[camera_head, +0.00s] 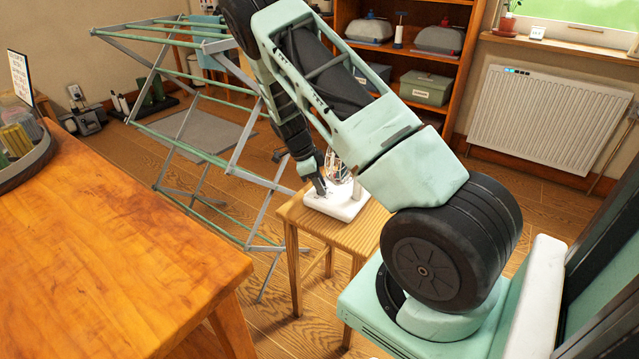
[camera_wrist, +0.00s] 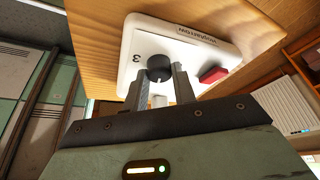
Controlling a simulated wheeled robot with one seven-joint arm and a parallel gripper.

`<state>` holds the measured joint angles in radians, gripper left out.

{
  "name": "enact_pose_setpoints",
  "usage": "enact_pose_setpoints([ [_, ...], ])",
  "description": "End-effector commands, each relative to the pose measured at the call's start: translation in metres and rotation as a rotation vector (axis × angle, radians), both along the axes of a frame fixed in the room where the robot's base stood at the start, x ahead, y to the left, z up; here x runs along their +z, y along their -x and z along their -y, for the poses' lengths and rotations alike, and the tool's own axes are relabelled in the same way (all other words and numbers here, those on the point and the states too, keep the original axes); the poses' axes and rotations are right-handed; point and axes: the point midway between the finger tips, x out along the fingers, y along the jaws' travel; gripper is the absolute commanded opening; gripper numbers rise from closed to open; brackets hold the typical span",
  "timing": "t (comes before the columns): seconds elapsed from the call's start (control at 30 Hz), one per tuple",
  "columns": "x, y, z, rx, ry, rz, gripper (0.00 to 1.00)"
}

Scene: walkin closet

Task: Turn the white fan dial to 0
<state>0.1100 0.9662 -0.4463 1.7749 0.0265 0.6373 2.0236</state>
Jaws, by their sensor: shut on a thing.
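The white fan (camera_head: 347,207) stands on a small wooden stool (camera_head: 329,227), with its wire cage partly hidden behind my arm. In the wrist view its white base (camera_wrist: 190,45) carries a round black dial (camera_wrist: 158,66), a red button (camera_wrist: 213,75) to the right and a "3" printed left of the dial. My gripper (camera_wrist: 160,78) points at the base, with its two fingers on either side of the dial, shut on it. The dial's pointer and most of its scale cannot be made out. In the head view my gripper (camera_head: 320,185) reaches down onto the base.
A mint drying rack (camera_head: 200,140) stands left of the stool. A large wooden table (camera_head: 110,260) fills the left foreground. A shelf (camera_head: 400,60) with boxes and a white radiator (camera_head: 545,115) stand behind. Some wooden floor is open around the stool.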

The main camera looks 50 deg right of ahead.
Motion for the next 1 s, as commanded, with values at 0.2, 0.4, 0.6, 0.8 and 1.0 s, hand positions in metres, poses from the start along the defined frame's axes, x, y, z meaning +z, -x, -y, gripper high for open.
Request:
enact_pose_setpoints([
  [0.2, 0.001, 0.000, 0.000, -0.001, 0.000, 0.000, 0.40],
  [0.4, 0.000, 0.000, 0.000, -0.002, 0.001, 0.000, 0.48],
  [0.6, 0.005, -0.002, -0.001, -0.001, 0.001, 0.001, 0.48],
  [0.8, 0.034, -0.012, -0.008, 0.001, 0.001, 0.005, 0.48],
  [1.0, 0.078, -0.026, -0.020, 0.002, 0.002, 0.004, 0.48],
])
